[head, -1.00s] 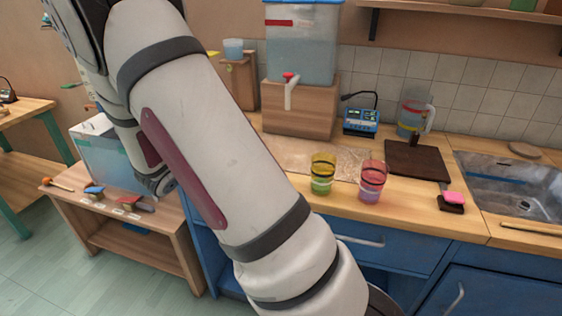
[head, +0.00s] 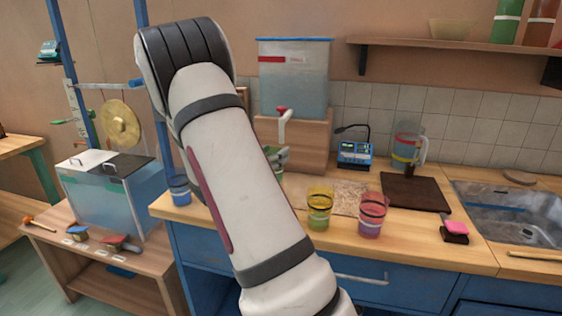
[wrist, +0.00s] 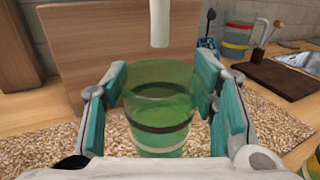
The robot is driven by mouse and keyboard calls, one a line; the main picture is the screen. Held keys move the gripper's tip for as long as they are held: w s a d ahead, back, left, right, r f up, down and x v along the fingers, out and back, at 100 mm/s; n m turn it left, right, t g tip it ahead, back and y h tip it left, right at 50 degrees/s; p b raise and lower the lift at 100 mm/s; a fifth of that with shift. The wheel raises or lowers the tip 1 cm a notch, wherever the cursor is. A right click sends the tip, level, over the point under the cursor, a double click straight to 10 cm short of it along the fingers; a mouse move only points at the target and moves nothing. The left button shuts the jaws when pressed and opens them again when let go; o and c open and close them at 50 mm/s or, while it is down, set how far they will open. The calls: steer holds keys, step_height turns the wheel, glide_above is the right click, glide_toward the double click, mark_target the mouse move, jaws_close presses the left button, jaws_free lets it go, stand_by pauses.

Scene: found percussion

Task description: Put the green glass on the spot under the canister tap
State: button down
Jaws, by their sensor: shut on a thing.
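The green glass (wrist: 160,108) has a dark band and a white band. My gripper (wrist: 162,82) is shut on it, with teal pads on either side. The glass is upright over the speckled mat (wrist: 265,125); I cannot tell whether its base touches. In the wrist view the white tap spout (wrist: 159,22) hangs above the glass's far rim, roughly in line with it. In the head view the canister (head: 293,85) stands on a wooden block (head: 305,140), with the red-topped tap (head: 283,122) in front. My arm hides most of the gripper and glass there.
A yellow glass (head: 319,207) and a pink glass (head: 371,215) stand near the counter's front edge, right of my arm. A blue cup (head: 179,191) is at the left end. A blue device (head: 355,154), a pitcher (head: 405,150), a dark board (head: 414,193) and a sink (head: 510,212) lie to the right.

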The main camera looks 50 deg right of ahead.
steer(key=d, duration=0.4)
steer(key=shift+d, duration=0.2)
steer(key=shift+f+b, duration=0.35)
steer(key=shift+f, duration=1.4)
steer(key=shift+f, duration=0.2)
steer(key=c, duration=0.6)
jaws_free()
steer(key=shift+c, duration=0.2)
steer(key=shift+r, duration=0.1)
